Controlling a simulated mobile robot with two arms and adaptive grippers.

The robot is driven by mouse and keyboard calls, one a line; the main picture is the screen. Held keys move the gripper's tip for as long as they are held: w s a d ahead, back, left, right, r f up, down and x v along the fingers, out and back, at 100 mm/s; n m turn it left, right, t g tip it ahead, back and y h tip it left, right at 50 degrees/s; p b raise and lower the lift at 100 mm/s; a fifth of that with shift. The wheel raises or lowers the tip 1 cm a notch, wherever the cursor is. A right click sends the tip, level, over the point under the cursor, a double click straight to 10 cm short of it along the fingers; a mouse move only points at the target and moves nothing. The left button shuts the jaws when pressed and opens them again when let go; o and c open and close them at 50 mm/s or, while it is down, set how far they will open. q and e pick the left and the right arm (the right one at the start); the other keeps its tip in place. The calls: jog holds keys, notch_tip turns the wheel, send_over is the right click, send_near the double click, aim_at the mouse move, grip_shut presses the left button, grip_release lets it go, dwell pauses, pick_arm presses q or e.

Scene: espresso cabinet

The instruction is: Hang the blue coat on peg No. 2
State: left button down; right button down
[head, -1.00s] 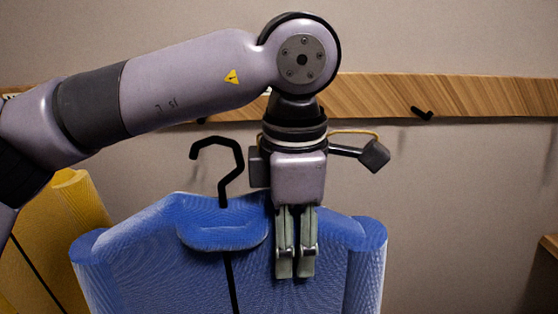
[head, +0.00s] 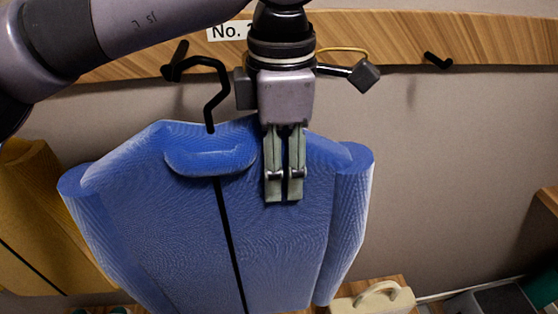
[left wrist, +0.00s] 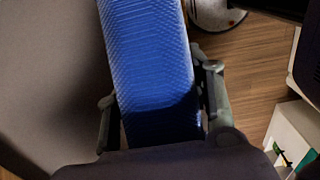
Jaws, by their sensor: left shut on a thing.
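The blue coat (head: 165,235) hangs upright from a black hanger hook (head: 217,95) in front of the wall. My left gripper (head: 284,198) points down and is shut on the coat's shoulder, right of the collar. In the left wrist view the blue cloth (left wrist: 155,75) lies between its fingers (left wrist: 160,128). The hook's open end overlaps a black peg (head: 176,62) in the head view; I cannot tell whether they touch. A white label (head: 229,31) beside that peg reads "No." with its number partly hidden by my arm. My right gripper is not in view.
The wooden peg rail (head: 400,45) runs along the wall, with another, empty black peg (head: 437,61) at the right. A yellow coat (head: 45,225) hangs at the left. A cream handled object (head: 372,302) and a dark box (head: 495,300) stand low at the right.

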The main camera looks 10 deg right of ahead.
pick_arm(q)
jog(key=w+a+f, duration=0.1)
jog(key=w+a, duration=0.3)
jog(key=w, duration=0.4)
jog(key=shift+a+f, duration=0.2)
jog(key=shift+f, duration=0.05)
dwell(1.1)
jog(key=c, duration=0.7)
grip_release()
